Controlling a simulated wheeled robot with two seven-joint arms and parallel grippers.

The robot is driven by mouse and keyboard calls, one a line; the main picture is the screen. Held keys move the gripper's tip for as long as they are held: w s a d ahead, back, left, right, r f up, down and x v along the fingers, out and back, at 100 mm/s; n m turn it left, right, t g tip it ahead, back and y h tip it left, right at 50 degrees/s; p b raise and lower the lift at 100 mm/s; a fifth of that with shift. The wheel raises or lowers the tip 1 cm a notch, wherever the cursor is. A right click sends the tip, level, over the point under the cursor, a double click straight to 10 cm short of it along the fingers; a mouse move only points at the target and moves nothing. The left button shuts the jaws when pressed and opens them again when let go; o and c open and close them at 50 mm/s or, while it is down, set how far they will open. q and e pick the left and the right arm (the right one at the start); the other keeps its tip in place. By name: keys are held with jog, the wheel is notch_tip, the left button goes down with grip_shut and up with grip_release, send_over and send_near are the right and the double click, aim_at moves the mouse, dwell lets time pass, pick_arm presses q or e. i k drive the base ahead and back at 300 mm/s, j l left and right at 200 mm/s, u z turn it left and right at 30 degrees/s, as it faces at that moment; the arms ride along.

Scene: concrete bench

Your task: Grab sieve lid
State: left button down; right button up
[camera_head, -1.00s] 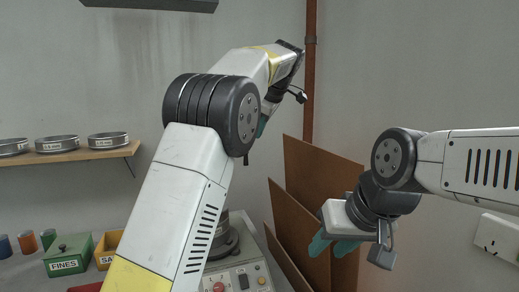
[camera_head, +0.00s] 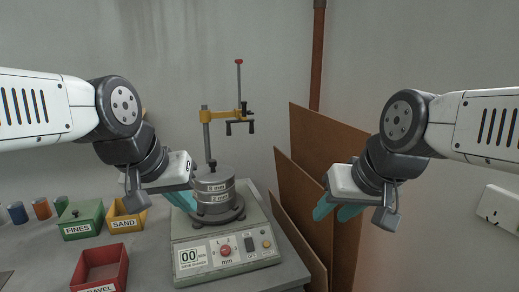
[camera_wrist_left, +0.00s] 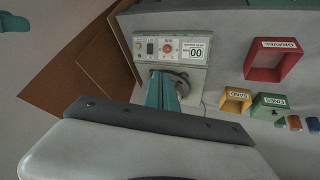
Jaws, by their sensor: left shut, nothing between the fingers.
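A grey lid with a dark knob (camera_head: 212,166) sits on the stack of sieves (camera_head: 214,190) on the shaker (camera_head: 228,248). My left gripper (camera_head: 186,202) is shut and empty, with its teal fingertips just left of the stack in the head view. In the left wrist view its fingers (camera_wrist_left: 163,88) are together and hide much of the stack; the shaker's dark round base (camera_wrist_left: 182,82) shows beside them. My right gripper (camera_head: 336,213) hangs in front of brown boards; I cannot tell whether its fingers are apart.
A clamp post with a yellow arm (camera_head: 226,115) rises behind the stack. A green FINES box (camera_head: 80,222), a yellow SAND box (camera_head: 126,222) and a red GRAVEL tray (camera_head: 100,268) are on the bench to the left. Brown boards (camera_head: 305,200) lean at the right.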

aim_at(213, 172)
jog(key=i+j+u, duration=0.1)
jog(key=u, duration=0.25)
jog(key=i+j+u, duration=0.15)
jog(key=u, duration=0.25)
jog(key=i+u, duration=0.15)
jog(key=u, duration=0.2)
